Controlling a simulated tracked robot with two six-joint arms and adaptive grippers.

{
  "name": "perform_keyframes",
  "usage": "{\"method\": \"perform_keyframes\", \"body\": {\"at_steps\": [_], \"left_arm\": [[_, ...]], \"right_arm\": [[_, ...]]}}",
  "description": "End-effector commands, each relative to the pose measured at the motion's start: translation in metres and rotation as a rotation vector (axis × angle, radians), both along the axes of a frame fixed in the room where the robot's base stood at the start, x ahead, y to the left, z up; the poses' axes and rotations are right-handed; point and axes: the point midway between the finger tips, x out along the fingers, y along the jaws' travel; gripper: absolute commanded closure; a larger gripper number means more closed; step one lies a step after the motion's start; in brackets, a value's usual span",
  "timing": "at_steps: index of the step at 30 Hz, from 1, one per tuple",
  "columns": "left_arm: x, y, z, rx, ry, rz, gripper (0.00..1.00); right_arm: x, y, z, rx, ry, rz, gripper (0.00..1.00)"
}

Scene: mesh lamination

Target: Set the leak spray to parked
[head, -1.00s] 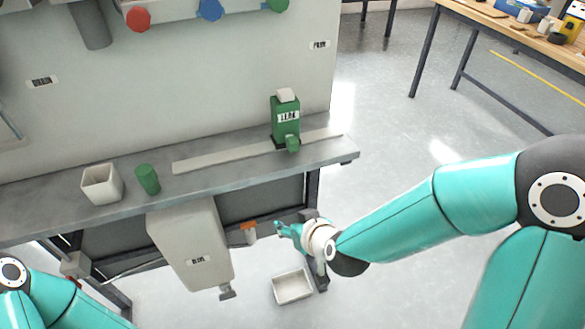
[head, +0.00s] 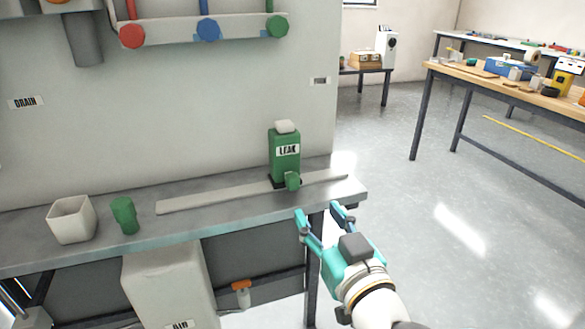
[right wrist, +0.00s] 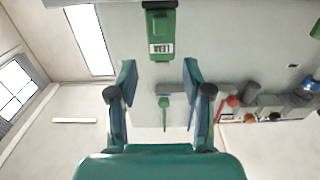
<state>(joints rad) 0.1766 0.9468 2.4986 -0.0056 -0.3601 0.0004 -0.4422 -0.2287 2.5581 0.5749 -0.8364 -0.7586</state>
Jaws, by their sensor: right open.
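The leak spray is a green block (head: 285,152) with a white top and a "LEAK" label, upright on a pale rail (head: 225,197) along the grey shelf, toward its right end. A small green knob (head: 292,181) sits at its lower front. My right gripper (head: 322,212) is open and empty, in front of the shelf edge, below and right of the leak spray and apart from it. In the right wrist view the green block (right wrist: 161,30) appears beyond and between the open fingers (right wrist: 160,85). My left gripper is not in view.
A white square cup (head: 72,222) and a green cylinder (head: 124,216) stand on the shelf's left part. Red, blue and green knobs (head: 207,30) are on the panel above. A white box (head: 165,285) hangs below the shelf. The floor to the right is open.

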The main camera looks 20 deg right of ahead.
Motion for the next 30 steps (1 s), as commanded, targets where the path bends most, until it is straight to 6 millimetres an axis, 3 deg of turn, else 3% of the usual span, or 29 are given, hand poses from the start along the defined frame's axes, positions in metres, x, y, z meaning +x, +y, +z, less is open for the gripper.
{"method": "perform_keyframes", "body": {"at_steps": [1, 9, 12, 19, 24, 30], "left_arm": [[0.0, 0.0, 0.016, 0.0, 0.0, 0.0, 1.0], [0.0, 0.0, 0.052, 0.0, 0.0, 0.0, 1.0], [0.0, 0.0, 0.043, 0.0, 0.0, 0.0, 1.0], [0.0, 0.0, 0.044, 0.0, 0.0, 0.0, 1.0], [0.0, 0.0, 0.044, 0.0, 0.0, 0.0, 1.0], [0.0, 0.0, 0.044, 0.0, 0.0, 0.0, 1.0]], "right_arm": [[0.009, 0.0, 0.006, -0.005, 0.009, -0.003, 0.5], [0.048, 0.002, 0.004, 0.0, 0.009, 0.003, 0.5], [0.07, 0.003, -0.002, 0.004, 0.003, 0.003, 0.5], [0.111, 0.004, -0.001, 0.003, 0.001, 0.005, 0.5], [0.127, 0.006, -0.001, 0.003, 0.001, 0.007, 0.5], [0.131, 0.006, -0.001, 0.003, 0.001, 0.007, 0.5]]}}
